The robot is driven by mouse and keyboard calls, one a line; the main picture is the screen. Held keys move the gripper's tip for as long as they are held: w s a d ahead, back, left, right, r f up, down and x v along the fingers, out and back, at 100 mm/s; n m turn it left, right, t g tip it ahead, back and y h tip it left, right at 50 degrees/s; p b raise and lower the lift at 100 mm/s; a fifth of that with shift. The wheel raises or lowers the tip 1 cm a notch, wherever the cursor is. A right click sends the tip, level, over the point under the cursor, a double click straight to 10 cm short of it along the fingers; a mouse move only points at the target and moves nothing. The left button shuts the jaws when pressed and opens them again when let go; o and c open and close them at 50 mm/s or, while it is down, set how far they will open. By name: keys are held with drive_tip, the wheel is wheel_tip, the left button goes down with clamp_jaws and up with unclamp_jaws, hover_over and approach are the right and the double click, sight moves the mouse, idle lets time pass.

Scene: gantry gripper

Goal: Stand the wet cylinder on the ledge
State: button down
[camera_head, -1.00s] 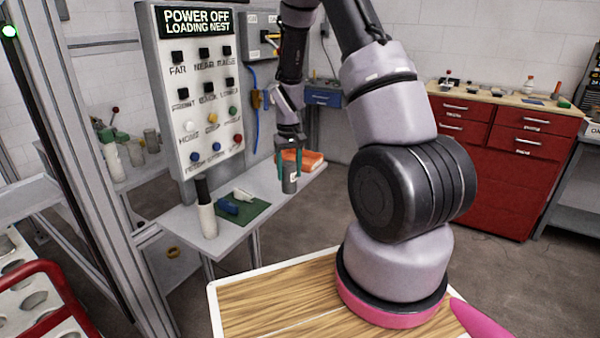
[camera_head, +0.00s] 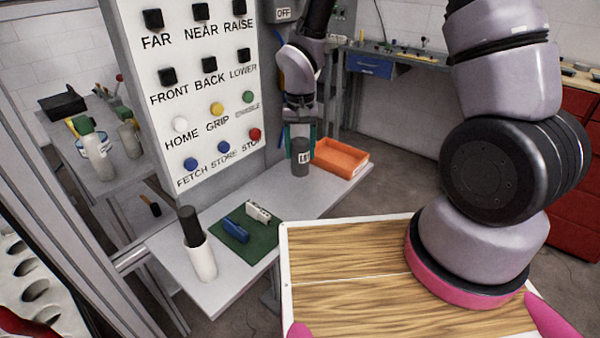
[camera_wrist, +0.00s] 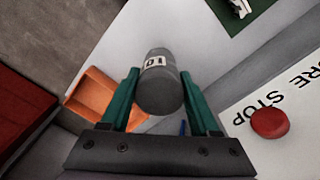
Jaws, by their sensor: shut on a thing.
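My gripper (camera_head: 301,135) is shut on a dark grey cylinder (camera_head: 300,158) with a white label, between teal fingers. The wrist view shows the cylinder (camera_wrist: 159,92) held between both fingers, its label marked "10" or similar. The grey ledge (camera_head: 290,205) below the button panel lies under it. In the head view the cylinder appears upright, near the ledge's back right part. I cannot tell whether its bottom touches the ledge. Whether its surface is wet does not show.
An orange tray (camera_head: 341,158) stands right of the cylinder. A green mat (camera_head: 247,252) with a blue and a white object lies to the left. A white holder with a dark handle (camera_head: 201,262) stands near the left end. The button panel (camera_head: 200,90) rises behind.

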sight(300, 169)
wheel_tip(300, 169, down, 6)
drive_tip(key=shift+a+f, duration=0.1)
drive_tip(key=shift+f, duration=0.15)
drive_tip(key=shift+f, duration=0.15)
drive_tip(key=shift+c, duration=0.6)
unclamp_jaws()
wheel_tip(300, 169, up, 12)
drive_tip(key=shift+r, duration=0.25)
drive_tip(key=d+r+t, duration=0.2)
drive_tip(key=d+r, duration=0.4)
drive_tip(key=r, duration=0.4)
drive_tip(key=s+d+r+m+t+y, duration=0.1)
drive_tip(key=s+d+r+t, duration=0.1)
drive_tip(key=s+d+r, duration=0.4)
drive_tip(key=s+d+r+m+t+y, duration=0.1)
drive_tip(key=s+d+r+t, duration=0.2)
drive_tip(key=r, duration=0.9)
drive_tip(key=s+d, duration=0.3)
drive_tip(key=shift+s+d+r+m, duration=0.2)
drive_tip(key=shift+s+d+m, duration=0.1)
drive_tip(key=shift+m, duration=0.1)
